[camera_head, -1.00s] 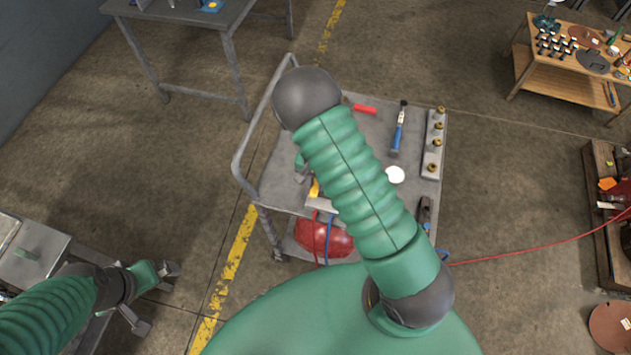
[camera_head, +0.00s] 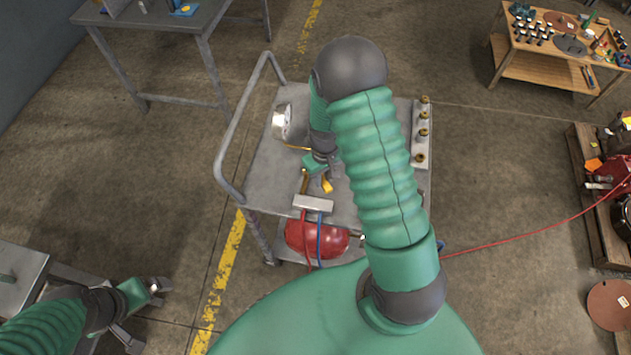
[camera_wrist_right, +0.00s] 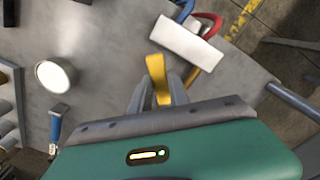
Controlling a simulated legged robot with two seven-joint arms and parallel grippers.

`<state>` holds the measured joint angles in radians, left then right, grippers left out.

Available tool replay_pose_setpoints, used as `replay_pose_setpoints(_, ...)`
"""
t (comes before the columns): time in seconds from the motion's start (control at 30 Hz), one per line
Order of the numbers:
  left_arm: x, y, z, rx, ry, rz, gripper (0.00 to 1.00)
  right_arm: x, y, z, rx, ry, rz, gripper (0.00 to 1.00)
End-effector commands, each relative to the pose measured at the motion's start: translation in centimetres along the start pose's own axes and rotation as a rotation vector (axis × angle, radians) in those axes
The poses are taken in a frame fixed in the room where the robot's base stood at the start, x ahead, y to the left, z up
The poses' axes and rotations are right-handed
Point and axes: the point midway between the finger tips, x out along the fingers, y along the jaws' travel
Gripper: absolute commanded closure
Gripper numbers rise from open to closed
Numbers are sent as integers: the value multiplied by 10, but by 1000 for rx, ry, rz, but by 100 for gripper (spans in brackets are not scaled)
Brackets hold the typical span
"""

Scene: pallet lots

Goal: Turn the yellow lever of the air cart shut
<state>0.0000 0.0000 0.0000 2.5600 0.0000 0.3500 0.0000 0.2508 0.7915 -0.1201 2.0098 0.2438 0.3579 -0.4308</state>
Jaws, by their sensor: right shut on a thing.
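The air cart (camera_head: 262,165) stands ahead with a grey top and a red tank (camera_head: 318,238) below. On its near edge is a pale metal block (camera_head: 313,203), also in the right wrist view (camera_wrist_right: 188,42). The yellow lever (camera_head: 327,186) is beside that block; in the right wrist view the lever (camera_wrist_right: 158,76) stands between my fingers. My right gripper (camera_head: 318,172) is shut on it; its fingers (camera_wrist_right: 160,98) flank the lever. My right arm hides part of the cart top. My left gripper (camera_head: 146,308) is empty, fingers apart, at the lower left.
A round gauge (camera_head: 283,122) stands on the cart's left side, and a rail with brass fittings (camera_head: 421,135) on its right. Red and blue hoses hang from the block. A red hose (camera_head: 510,240) runs right to a loaded pallet. Open floor lies between cart and benches.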

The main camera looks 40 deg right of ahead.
Motion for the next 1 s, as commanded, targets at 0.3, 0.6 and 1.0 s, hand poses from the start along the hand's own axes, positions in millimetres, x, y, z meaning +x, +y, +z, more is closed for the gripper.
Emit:
replay_pose_setpoints(0.3,6,0,1,0,0,0,0,-2,27,-11,-293,20,7,100)
replay_pose_setpoints(0.6,3,0,1,0,0,0,0,-3,47,-20,-564,18,8,100)
replay_pose_setpoints(1.0,-1,0,0,0,0,0,0,-3,61,-33,-800,17,9,100)
